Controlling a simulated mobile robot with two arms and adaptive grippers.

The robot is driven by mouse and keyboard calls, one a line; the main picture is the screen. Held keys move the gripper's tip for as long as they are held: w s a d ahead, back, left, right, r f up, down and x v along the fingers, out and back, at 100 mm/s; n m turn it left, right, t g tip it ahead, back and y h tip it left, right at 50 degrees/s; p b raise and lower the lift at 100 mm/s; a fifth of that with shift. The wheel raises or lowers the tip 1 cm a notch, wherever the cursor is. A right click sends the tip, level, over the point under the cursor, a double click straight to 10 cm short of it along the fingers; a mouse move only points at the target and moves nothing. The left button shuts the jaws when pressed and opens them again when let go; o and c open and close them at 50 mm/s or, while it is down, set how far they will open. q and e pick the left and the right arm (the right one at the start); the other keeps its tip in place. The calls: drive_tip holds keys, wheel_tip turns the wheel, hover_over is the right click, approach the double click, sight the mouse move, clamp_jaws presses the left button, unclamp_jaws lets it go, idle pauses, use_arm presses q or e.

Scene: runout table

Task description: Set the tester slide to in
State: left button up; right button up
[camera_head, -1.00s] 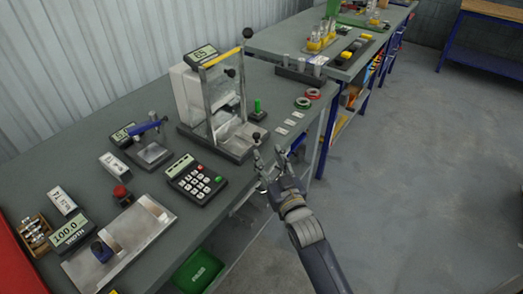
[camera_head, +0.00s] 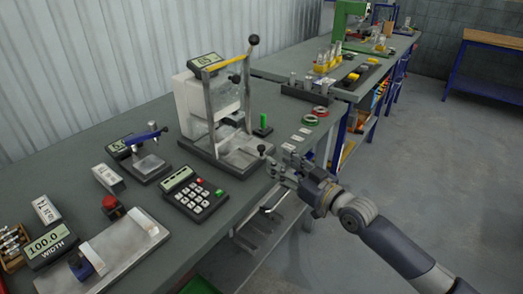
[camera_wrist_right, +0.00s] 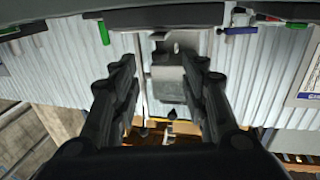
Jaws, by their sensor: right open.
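The tester (camera_head: 212,112) stands on the grey bench, with a metal frame, a clear guard and a display on top. Its slide (camera_head: 243,155) is a pale metal plate at the front of the base, with a small black knob (camera_head: 262,150) upright at its near right corner. My right gripper (camera_head: 278,165) is open and empty at the bench's front edge, just right of and below that knob, apparently apart from it. In the right wrist view the two open fingers (camera_wrist_right: 165,85) frame part of the tester (camera_wrist_right: 172,88). My left gripper is out of view.
A keypad (camera_head: 194,194) lies left of the gripper. A green upright handle (camera_head: 264,122), several pale tags and red and green rings (camera_head: 318,112) sit to the tester's right. A blue-handled device (camera_head: 148,160) stands left. Free floor lies right of the bench.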

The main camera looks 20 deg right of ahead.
sight(264, 151)
drive_tip(key=x, duration=0.9)
drive_tip(key=shift+f, duration=0.1)
clamp_jaws()
